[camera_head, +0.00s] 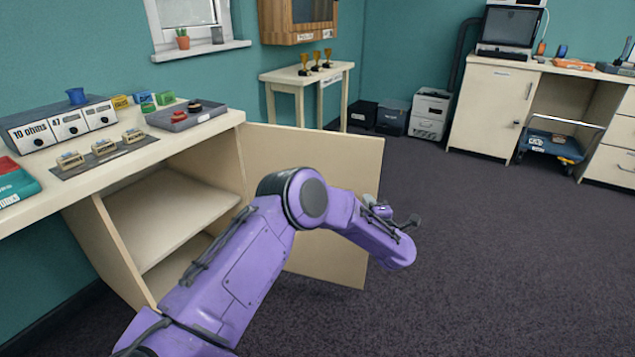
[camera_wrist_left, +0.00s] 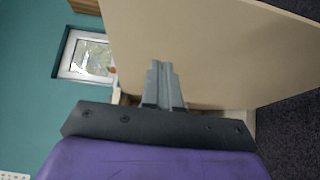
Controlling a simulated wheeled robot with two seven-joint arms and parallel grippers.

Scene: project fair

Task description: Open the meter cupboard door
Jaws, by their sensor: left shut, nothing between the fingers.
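The meter cupboard (camera_head: 115,240) is the pale cabinet under the counter at the left of the head view. Its door (camera_head: 345,160) stands wide open, swung out to the right. The opening shows a bare shelf (camera_head: 170,215). My purple left arm crosses in front of the door, and its fingers are not clear there. In the left wrist view, my left gripper (camera_wrist_left: 161,75) is shut and empty, its fingers in front of the pale door panel (camera_wrist_left: 215,50). I cannot tell whether they touch it. My right gripper is not in view.
The counter (camera_head: 140,150) carries a meter box (camera_head: 60,125), small blocks and a grey tray (camera_head: 185,117). A small table with trophies (camera_head: 316,60) stands behind the door. A desk and a blue cart (camera_head: 550,145) are at the right. The dark carpet between is clear.

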